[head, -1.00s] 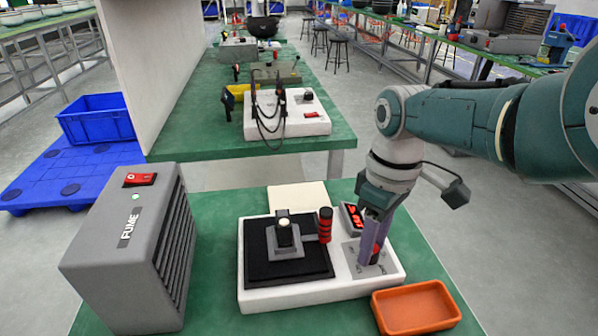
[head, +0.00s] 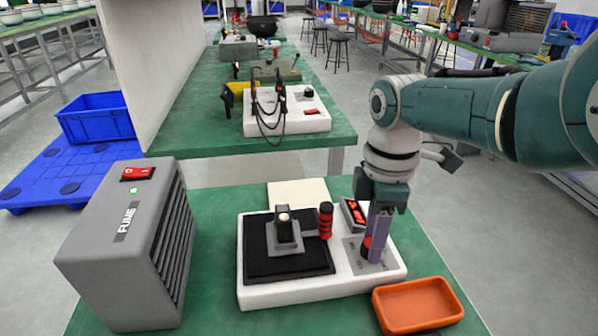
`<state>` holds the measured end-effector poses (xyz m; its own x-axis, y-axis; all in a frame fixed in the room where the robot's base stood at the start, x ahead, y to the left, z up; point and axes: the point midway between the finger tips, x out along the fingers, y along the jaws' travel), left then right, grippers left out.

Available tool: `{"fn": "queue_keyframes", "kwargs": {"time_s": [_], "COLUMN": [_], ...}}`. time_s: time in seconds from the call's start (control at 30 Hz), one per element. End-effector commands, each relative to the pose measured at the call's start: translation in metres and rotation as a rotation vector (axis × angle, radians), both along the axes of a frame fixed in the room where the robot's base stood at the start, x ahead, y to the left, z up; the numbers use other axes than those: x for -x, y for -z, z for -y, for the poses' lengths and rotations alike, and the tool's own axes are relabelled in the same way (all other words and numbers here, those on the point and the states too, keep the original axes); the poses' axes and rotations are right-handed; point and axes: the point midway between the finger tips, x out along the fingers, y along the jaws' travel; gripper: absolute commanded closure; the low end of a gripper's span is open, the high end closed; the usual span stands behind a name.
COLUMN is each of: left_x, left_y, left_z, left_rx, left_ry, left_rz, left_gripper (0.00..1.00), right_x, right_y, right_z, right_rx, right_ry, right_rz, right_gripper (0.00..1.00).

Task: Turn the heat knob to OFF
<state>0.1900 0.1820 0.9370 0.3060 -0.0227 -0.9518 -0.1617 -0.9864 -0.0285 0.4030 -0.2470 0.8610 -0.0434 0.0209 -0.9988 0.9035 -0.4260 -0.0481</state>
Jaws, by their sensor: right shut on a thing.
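The heat knob (head: 366,245) is a small dark and red knob on the grey plate (head: 352,258) at the right of the white unit. My right gripper (head: 374,252) points down from above and is shut on the knob. Its fingers hide most of the knob, so I cannot read where it points. A small display with red digits (head: 354,213) sits just behind the plate. My left gripper is not in view.
The white unit (head: 290,294) also carries a black mat, a grey stand (head: 285,236) and a red-black handle (head: 326,221). An orange tray (head: 418,306) stands close at front right. A grey FUME box (head: 130,250) stands at left.

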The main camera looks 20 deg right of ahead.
Motion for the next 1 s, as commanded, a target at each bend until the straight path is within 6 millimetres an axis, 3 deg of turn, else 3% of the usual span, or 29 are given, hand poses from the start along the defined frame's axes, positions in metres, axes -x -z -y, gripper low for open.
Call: {"fn": "queue_keyframes", "kwargs": {"time_s": [0.53,0.57,0.8,1.0], "left_x": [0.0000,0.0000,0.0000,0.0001], "left_y": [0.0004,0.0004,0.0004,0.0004], "left_z": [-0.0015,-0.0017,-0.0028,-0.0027], "left_rx": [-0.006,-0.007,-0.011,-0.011], "left_ry": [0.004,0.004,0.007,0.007], "left_rz": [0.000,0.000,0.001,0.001], "left_gripper": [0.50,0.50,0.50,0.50], "right_x": [0.0002,0.0002,0.0001,0.0000], "right_y": [0.0000,0.0000,0.0001,0.0001], "right_z": [0.0002,0.0002,0.0002,0.0001], "right_rx": [0.000,0.000,0.001,0.000], "right_ry": [-0.026,-0.026,-0.024,-0.024], "right_rz": [-0.001,-0.001,0.000,0.000], "right_gripper": [1.00,0.59,0.32,0.31]}}
